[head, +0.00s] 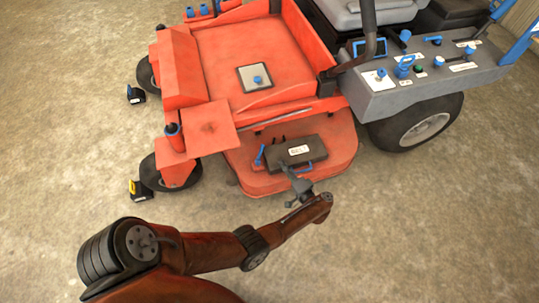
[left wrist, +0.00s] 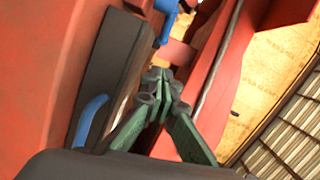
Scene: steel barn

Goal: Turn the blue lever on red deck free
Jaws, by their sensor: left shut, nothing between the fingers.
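The red deck (head: 340,150) sticks out low from the side of a red ride-on mower and carries a dark box. A small blue lever (head: 259,156) stands at the box's left end. In the left wrist view a blue piece (left wrist: 166,22), which looks like this lever, lies beyond the fingertips at the top, partly cut off. My left gripper (head: 298,184) is shut and empty, at the near edge of the dark box. In the left wrist view its fingers (left wrist: 162,85) are together, apart from the blue piece. My right gripper is out of view.
The dark box (head: 318,147) has a pale label and a blue handle (left wrist: 92,118) on its near side. A red footplate (head: 208,128) overhangs left of the deck. A grey control console (head: 400,95) stands at right.

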